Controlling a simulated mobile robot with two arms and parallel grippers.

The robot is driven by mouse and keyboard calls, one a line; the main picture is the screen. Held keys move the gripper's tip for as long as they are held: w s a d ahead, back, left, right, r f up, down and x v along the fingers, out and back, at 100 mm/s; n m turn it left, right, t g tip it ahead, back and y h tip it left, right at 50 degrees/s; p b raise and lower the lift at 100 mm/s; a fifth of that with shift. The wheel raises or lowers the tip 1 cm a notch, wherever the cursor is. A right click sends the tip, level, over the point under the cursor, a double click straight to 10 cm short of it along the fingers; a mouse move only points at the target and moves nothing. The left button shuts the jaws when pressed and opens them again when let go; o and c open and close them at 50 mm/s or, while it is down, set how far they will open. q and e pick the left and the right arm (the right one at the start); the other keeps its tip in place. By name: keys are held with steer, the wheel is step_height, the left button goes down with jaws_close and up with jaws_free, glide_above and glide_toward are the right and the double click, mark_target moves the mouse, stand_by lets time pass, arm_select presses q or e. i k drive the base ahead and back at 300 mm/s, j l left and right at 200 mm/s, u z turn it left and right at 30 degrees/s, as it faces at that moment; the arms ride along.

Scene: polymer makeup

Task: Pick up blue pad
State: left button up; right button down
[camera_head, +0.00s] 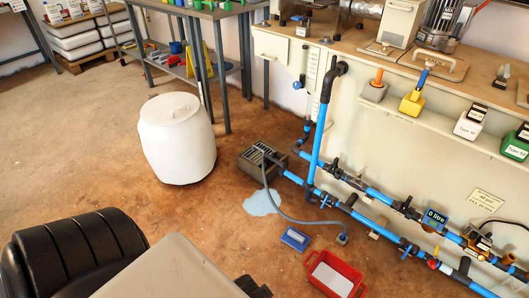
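A small blue pad (295,239) with a pale patch on its top lies flat on the brown floor, right of the picture's middle and low. It lies just above a red tray (336,276) and apart from it. Neither of my grippers can be made out in the head view. Nothing touches the pad.
A light-blue puddle (260,203) lies beside a grey drain box (262,161) and a grey hose. A white barrel (176,140) stands left of them. Blue pipes (318,148) run along the machine bench at right.

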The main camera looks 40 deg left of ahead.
mark_target(295, 239)
steer(key=u, duration=0.9)
